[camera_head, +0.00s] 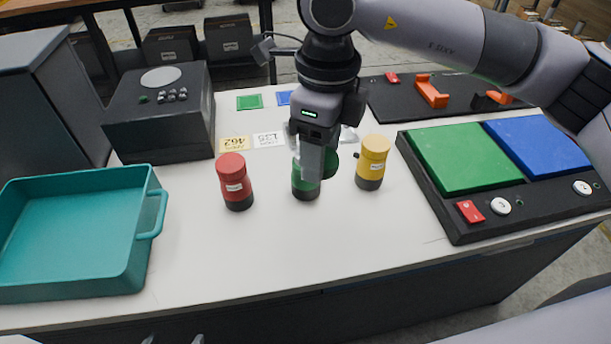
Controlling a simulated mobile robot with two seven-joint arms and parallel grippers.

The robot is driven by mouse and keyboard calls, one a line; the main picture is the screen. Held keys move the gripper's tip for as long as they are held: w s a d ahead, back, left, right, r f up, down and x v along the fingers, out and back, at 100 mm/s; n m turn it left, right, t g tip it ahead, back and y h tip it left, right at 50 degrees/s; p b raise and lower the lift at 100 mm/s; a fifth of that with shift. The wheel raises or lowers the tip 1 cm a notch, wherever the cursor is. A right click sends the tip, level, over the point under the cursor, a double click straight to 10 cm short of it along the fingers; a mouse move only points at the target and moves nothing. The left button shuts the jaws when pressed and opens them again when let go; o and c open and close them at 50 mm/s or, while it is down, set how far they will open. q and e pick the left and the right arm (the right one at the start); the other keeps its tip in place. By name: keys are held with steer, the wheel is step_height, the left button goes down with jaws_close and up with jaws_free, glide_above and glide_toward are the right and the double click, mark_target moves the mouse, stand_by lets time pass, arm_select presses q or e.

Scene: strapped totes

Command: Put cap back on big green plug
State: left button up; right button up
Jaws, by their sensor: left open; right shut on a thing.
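The big green plug (306,186) stands upright on the white table between a red plug (235,181) and a yellow plug (372,162). Its upper part is largely hidden by my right gripper (317,170). My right gripper comes down from above and is shut on a dark green round cap (331,162), which shows just right of the fingers, at the plug's top right. I cannot tell whether cap and plug touch. My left gripper (173,339) shows only as two separated fingertips at the bottom left edge, open and far from the plugs.
A teal tray (140,255) stands at the left, with a dark box (160,130) behind it. A black panel (450,221) with green and blue plates stands at the right. Small labelled cards (233,144) lie behind the plugs. The table's front middle is clear.

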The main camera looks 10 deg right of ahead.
steer(key=d+f+n, duration=0.2)
steer(key=d+n, duration=0.4)
steer(key=n, duration=0.6)
steer(key=d+f+n, duration=0.3)
steer(key=d+n, duration=0.3)
steer(key=n, duration=0.6)
steer(key=shift+f+n, duration=0.25)
steer(key=shift+n, duration=0.15)
arm_select(q)
steer(key=c, duration=0.8)
steer(key=shift+s+d, duration=0.15)
